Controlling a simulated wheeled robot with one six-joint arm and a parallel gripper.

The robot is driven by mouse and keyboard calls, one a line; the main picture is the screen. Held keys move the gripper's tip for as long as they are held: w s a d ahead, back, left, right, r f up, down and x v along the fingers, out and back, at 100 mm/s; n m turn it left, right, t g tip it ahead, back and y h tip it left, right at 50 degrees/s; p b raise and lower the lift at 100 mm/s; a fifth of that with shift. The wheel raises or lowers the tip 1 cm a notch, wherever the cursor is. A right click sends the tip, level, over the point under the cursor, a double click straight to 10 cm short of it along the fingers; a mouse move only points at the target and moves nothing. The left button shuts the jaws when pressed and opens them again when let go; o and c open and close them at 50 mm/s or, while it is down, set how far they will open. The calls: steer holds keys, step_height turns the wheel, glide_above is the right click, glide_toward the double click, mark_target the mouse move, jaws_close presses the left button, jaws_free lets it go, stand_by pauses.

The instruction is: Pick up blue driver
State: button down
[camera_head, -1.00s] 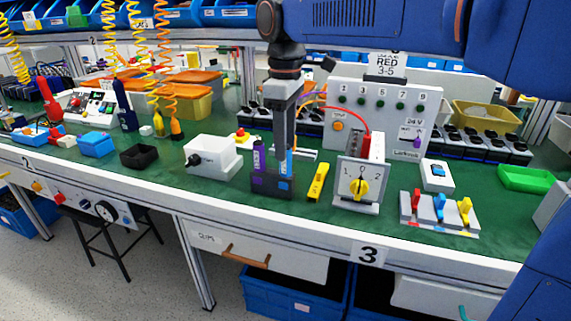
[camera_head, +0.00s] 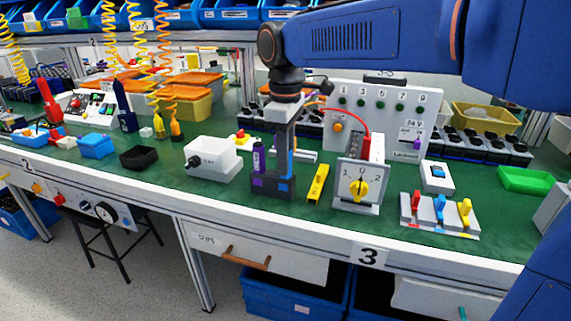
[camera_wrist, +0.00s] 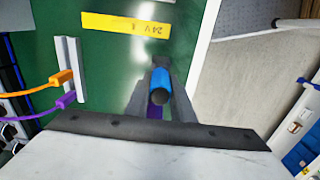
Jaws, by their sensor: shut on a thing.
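The blue driver (camera_wrist: 160,86) stands between the two fingers of my gripper (camera_wrist: 160,98) in the wrist view, its round end facing the camera. My gripper (camera_head: 285,160) is shut on it. In the head view a blue strip of the driver (camera_head: 291,163) shows beside the fingers, at the dark holder block (camera_head: 272,190). The purple driver (camera_head: 258,158) stands upright in the same block, just left of my gripper. The fingers hide much of the blue driver, and I cannot tell whether its lower end is still in the block.
A yellow labelled bar (camera_head: 318,183) lies right of the block, with the rotary switch box (camera_head: 358,184) beyond it. A white box (camera_head: 212,158) stands to the left. The red, blue and yellow lever unit (camera_head: 440,213) is further right. The bench edge is close in front.

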step_height(320, 180, up, 10)
stand_by(0.6)
steer(key=c, duration=2.2)
jaws_free()
jaws_close()
step_height(320, 180, up, 8)
steer(key=shift+f, duration=0.25)
steer(key=shift+d, duration=0.1)
